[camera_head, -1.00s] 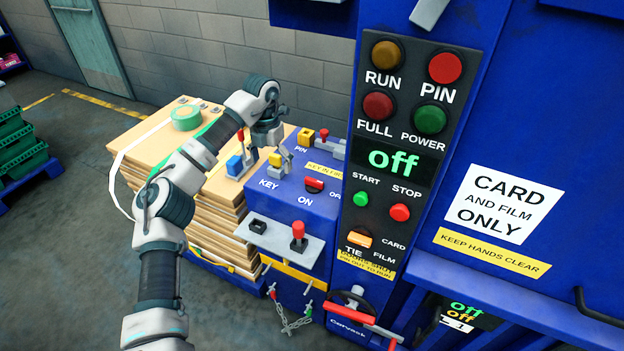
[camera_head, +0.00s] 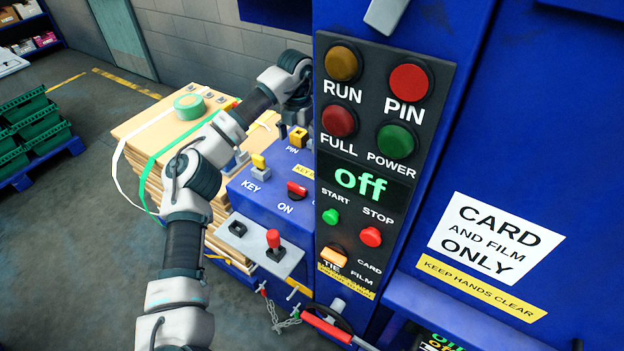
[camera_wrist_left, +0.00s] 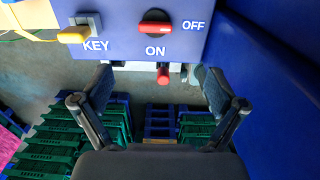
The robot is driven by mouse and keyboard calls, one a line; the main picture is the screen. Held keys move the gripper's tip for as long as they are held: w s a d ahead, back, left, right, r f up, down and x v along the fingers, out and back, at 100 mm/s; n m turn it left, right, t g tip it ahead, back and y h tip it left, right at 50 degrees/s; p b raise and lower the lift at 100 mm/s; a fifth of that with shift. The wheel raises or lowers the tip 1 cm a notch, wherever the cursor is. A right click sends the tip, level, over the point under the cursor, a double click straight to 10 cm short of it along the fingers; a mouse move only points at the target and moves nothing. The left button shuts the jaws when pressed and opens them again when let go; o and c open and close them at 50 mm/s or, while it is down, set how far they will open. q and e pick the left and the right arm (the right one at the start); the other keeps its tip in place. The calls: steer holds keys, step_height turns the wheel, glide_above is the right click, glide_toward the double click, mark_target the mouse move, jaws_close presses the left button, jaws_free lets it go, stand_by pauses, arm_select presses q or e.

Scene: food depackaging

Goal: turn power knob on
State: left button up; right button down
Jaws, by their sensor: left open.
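The power knob (camera_head: 297,190) is a red bar on a dark round base, on the sloping blue console between ON and OFF. In the left wrist view the knob (camera_wrist_left: 155,27) lies sideways toward OFF, with ON below it. My left gripper (camera_wrist_left: 155,75) is open and empty, its fingers spread apart below the knob in that picture. In the head view my left wrist (camera_head: 294,85) is above the console's far side, and the panel's edge partly hides the gripper. The display (camera_head: 360,184) reads "off". My right gripper is not in view.
A yellow key (camera_head: 260,163) sits in the KEY slot left of the knob. A red-topped lever (camera_head: 273,240) stands on a grey plate in front. The tall button panel (camera_head: 440,75) rises close on the right. Stacked boards (camera_head: 150,125) stand behind my left arm.

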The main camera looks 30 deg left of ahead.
arm_select(q)
glide_above(297, 186)
step_height(297, 186, down, 6)
steer(key=f, duration=0.2)
steer(key=a+f, duration=0.1)
steer(key=f, duration=0.1)
steer(key=shift+a+f, duration=0.2)
steer(key=shift+f, duration=0.15)
steer(key=f, duration=0.2)
steer(key=d+f, duration=0.2)
steer(key=f, duration=0.1)
steer(key=shift+s+d+f, duration=0.1)
steer(key=shift+f, duration=0.55)
steer(key=shift+a+f, duration=0.15)
steer(key=shift+a, duration=0.75)
steer(key=c, duration=0.7)
steer(key=shift+d, duration=0.25)
steer(key=c, duration=0.4)
steer(key=shift+d, duration=0.4)
steer(key=shift+c, duration=0.2)
steer(key=shift+a, duration=0.2)
